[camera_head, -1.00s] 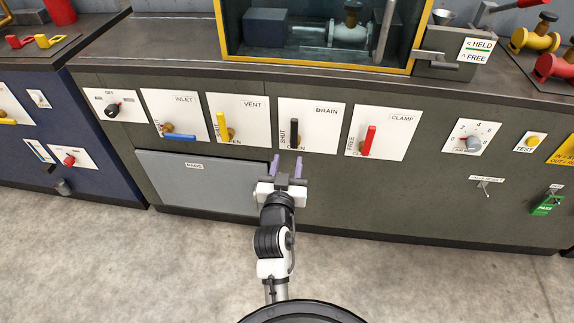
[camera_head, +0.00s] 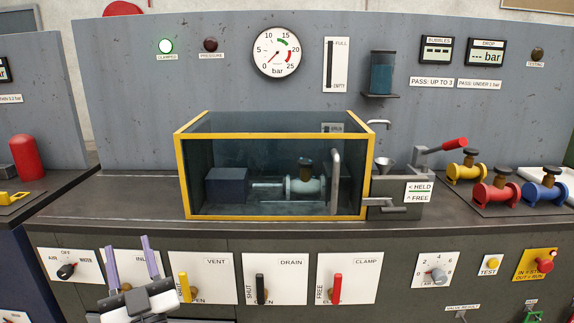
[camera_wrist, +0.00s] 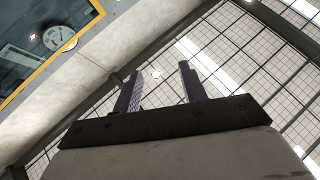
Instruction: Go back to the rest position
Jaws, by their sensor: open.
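My gripper (camera_head: 131,262) is at the lower left of the head view, in front of the inlet panel (camera_head: 122,256) and hiding much of it. Its two purple fingers point up and stand apart, with nothing between them. In the wrist view my gripper (camera_wrist: 158,85) is also open and empty, with the ceiling behind the fingers. No rest mark is visible in the frames.
A yellow-framed tank (camera_head: 274,216) holding a valve (camera_head: 303,186) stands on the bench. Vent (camera_head: 211,287), drain (camera_head: 288,285) and clamp (camera_head: 352,283) panels line the bench front. Coloured valves (camera_head: 497,195) sit at the right. A pressure gauge (camera_head: 277,52) is on the back wall.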

